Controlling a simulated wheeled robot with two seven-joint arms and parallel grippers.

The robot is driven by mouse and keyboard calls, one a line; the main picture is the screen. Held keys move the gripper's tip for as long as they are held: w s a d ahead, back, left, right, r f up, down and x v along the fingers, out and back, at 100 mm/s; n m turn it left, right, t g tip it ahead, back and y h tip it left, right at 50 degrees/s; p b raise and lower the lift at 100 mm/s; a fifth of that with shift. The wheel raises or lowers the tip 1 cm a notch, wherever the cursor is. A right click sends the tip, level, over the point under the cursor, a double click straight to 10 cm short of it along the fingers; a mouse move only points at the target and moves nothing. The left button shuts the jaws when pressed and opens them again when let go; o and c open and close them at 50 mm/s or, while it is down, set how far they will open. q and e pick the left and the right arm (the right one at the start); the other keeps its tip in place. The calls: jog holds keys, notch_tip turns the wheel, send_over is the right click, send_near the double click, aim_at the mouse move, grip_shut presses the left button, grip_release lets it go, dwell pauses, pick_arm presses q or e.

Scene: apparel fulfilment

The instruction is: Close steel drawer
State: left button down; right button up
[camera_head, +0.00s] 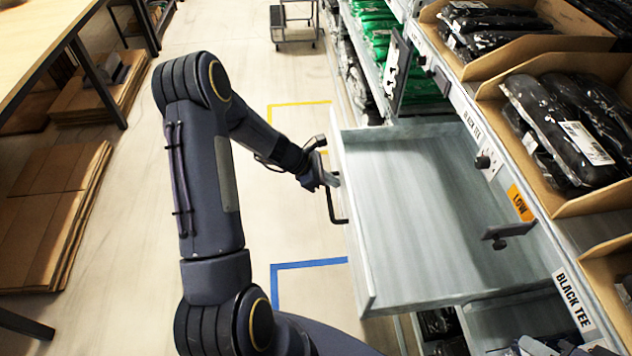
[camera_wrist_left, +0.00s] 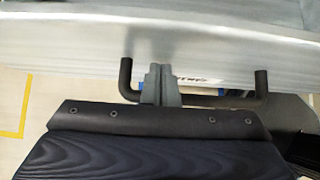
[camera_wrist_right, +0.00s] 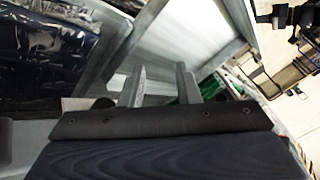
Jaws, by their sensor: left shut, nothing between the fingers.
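The steel drawer (camera_head: 430,215) is pulled well out of the shelf rack, and its visible inside is empty. Its black bar handle (camera_head: 331,205) is on the front panel, facing left. My left gripper (camera_head: 330,180) is at the front panel by the handle. In the left wrist view its fingers (camera_wrist_left: 160,72) are together, between the two posts of the handle (camera_wrist_left: 262,82), with the tips against or very close to the drawer front (camera_wrist_left: 75,45). My right gripper (camera_wrist_right: 160,72) has its fingers apart and empty, with the drawer interior (camera_wrist_right: 190,50) beyond them.
Shelf bins with black bagged shirts (camera_head: 555,115) stand above the drawer at right. Green bagged items (camera_head: 375,30) lie farther back. A cart (camera_head: 295,22) stands far off, and flat cardboard (camera_head: 50,200) lies at left. The floor left of the drawer is clear.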

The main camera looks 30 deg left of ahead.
pick_arm(q)
jog(key=w+d+p, duration=0.1)
jog(key=w+d, duration=0.7)
jog(key=d, duration=0.2)
jog(key=w+d+p, duration=0.2)
jog(key=w+d, duration=0.6)
jog(key=d, duration=0.3)
jog(key=shift+r, duration=0.15)
jog(key=shift+d+r, duration=0.1)
jog(key=shift+d, duration=0.1)
